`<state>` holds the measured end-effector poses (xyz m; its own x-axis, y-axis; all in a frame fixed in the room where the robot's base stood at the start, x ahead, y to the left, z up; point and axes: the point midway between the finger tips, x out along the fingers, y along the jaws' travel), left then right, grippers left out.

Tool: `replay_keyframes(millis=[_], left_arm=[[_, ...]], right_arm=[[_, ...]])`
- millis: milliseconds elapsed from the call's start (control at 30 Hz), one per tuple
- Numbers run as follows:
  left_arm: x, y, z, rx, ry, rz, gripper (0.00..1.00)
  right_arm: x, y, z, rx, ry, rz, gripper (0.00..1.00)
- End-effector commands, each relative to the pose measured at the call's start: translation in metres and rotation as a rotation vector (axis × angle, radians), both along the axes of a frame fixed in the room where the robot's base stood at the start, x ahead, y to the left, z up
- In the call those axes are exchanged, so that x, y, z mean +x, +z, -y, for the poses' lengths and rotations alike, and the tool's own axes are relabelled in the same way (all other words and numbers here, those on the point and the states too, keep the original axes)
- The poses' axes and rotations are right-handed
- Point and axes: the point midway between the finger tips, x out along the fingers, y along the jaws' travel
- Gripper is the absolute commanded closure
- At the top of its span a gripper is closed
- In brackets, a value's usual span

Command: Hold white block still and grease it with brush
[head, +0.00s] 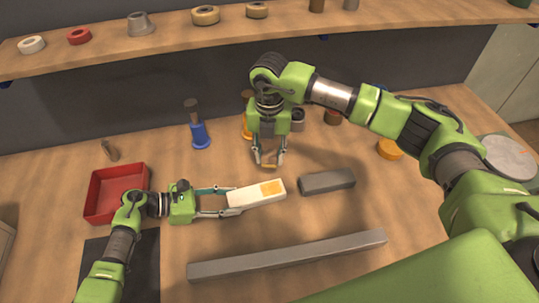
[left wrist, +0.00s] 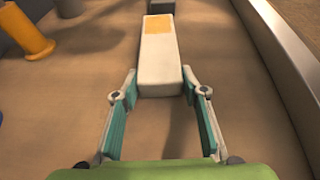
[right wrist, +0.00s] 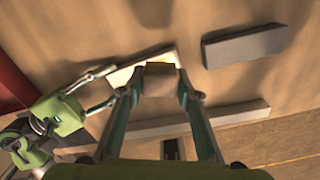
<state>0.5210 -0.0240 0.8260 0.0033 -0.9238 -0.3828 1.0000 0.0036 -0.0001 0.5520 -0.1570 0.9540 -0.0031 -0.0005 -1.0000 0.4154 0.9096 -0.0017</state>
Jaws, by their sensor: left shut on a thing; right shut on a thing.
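The white block (head: 250,196) lies on the table with a yellow patch (head: 273,188) on the right end of its top. My left gripper (head: 228,201) is shut on its near end, also seen in the left wrist view (left wrist: 160,75). My right gripper (head: 268,161) points down above and behind the block's yellow end, apart from it in the head view. It is shut on a small brown piece (right wrist: 158,79), likely the brush, mostly hidden by the gripper. In the right wrist view the white block (right wrist: 121,77) shows partly behind that piece.
A grey bar (head: 327,182) lies right of the block, and a long grey beam (head: 290,256) lies in front. A red tray (head: 116,193) is at left. A blue holder (head: 200,135) with a brown handle stands behind, beside an orange one (head: 246,124). A shelf (head: 285,35) runs along the back.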

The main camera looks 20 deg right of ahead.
Motion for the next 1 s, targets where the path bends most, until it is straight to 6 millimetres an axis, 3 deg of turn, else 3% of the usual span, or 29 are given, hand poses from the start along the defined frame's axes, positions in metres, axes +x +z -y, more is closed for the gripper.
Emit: replay_keyframes(millis=[233, 267, 300, 733, 1000], left_arm=[[-0.001, -0.001, 0.0, 0.0, -0.001, -0.002, 0.91], [-0.001, -0.001, 0.0, 0.001, -0.001, -0.002, 0.53], [-0.001, -0.001, 0.0, 0.001, -0.001, -0.002, 0.42], [0.0, 0.001, -0.005, 0.001, 0.001, -0.001, 0.41], [0.0, 0.019, -0.051, 0.005, 0.001, 0.0, 0.41]], right_arm=[[0.0, 0.0, 0.0, 0.0, 0.0, 0.001, 0.86], [0.0, 0.0, 0.0, 0.0, 0.0, 0.001, 0.86], [0.0, 0.0, 0.0, 0.0, 0.0, 0.001, 0.86], [0.0, 0.0, 0.0, 0.0, 0.0, 0.001, 0.86], [0.0, 0.0, 0.0, 0.0, 0.0, 0.001, 0.86]])
